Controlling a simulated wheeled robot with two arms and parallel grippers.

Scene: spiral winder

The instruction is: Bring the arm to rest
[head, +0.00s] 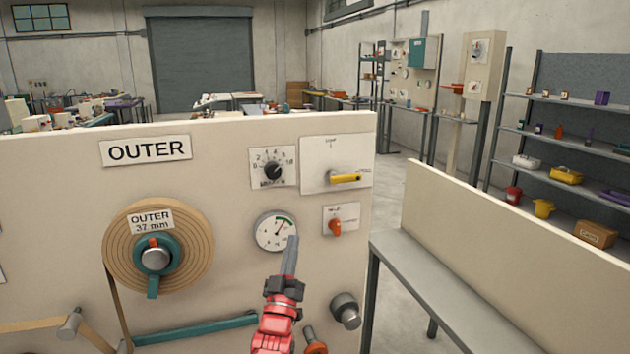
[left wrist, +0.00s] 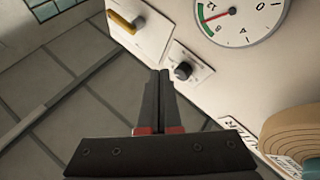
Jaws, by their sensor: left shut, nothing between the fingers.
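My left gripper (head: 291,256) is red and black, with its two grey fingers shut together and nothing between them. It points up in front of the cream panel (head: 230,220), its tips just below and right of the round gauge (head: 275,231). In the left wrist view the shut fingers (left wrist: 160,80) reach toward a small dark knob (left wrist: 183,71), with the gauge (left wrist: 240,15) at the top right. I cannot tell whether the tips touch the panel. My right gripper is not in view.
The panel carries the OUTER roll (head: 190,245), a numbered dial (head: 273,171), a yellow handle (head: 345,178), an orange switch (head: 335,227) and a grey knob (head: 346,309). A grey bench (head: 430,290) stands at the right. Shelves (head: 570,140) stand behind it, with open floor between.

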